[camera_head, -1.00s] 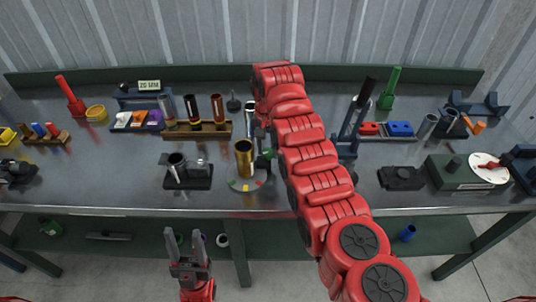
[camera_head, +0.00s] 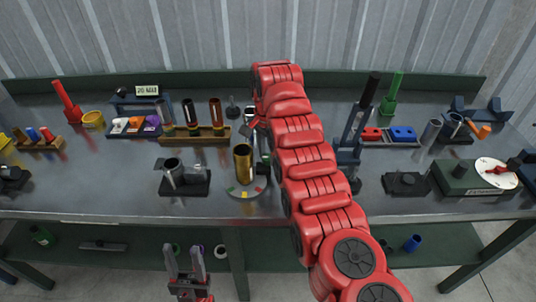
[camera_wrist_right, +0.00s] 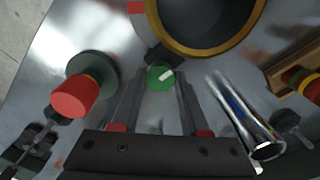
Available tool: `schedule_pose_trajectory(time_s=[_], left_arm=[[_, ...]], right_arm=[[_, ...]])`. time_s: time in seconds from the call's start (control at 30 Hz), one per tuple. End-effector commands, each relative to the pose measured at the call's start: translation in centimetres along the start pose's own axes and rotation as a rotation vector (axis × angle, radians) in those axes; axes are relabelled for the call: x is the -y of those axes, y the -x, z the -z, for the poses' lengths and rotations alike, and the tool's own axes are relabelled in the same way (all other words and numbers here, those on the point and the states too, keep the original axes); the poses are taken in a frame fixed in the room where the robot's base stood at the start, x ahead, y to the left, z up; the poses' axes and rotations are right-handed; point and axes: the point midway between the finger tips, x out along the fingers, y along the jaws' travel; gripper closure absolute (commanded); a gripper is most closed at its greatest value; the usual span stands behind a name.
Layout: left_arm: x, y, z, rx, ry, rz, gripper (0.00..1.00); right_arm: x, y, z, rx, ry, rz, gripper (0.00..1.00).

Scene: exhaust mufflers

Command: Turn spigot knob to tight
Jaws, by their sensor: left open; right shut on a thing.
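The brass cylinder (camera_head: 243,165) stands upright on a round grey base (camera_head: 247,193) with coloured marks at the bench's front middle. In the right wrist view its dark mouth and brass rim (camera_wrist_right: 205,48) fill the top. A green spigot knob (camera_wrist_right: 159,75) with a white mark sits just below that rim. My right gripper (camera_wrist_right: 160,84) is shut on this knob, its two fingers on either side. In the head view the knob and most of the right gripper are hard to make out beside my red arm. My left gripper (camera_head: 183,258) is open and empty, in front of the bench edge.
A black stand with a grey cup (camera_head: 173,170) is left of the brass cylinder. In the right wrist view, a red-capped knob (camera_wrist_right: 76,97) and a shiny metal tube (camera_wrist_right: 238,115) flank the fingers.

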Motion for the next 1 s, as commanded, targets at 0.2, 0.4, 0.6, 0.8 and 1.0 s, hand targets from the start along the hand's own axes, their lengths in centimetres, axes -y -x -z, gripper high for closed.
schedule_pose_trajectory(time_s=[0.2, 0.4, 0.6, 0.8, 1.0], left_arm=[[0.0, 0.0, 0.0, 0.0, 0.0, 0.0, 0.5], [0.0, 0.0, 0.0, 0.0, 0.0, 0.0, 0.5], [0.0, 0.0, 0.0, 0.0, 0.0, 0.0, 0.5], [0.0, 0.0, 0.0, 0.0, 0.0, 0.0, 0.5], [0.0, 0.4, -0.1, 0.0, 0.0, 0.0, 0.5]], right_arm=[[0.1, 0.1, 0.0, 0.0, -0.001, 0.002, 1.0], [0.0, 0.1, 0.0, 0.0, 0.0, 0.002, 0.36], [0.0, 0.1, 0.0, 0.0, 0.0, 0.001, 0.26], [0.0, 0.2, 0.0, 0.0, 0.0, 0.001, 0.26], [0.0, 2.2, 0.1, 0.0, -0.001, 0.003, 0.26]])
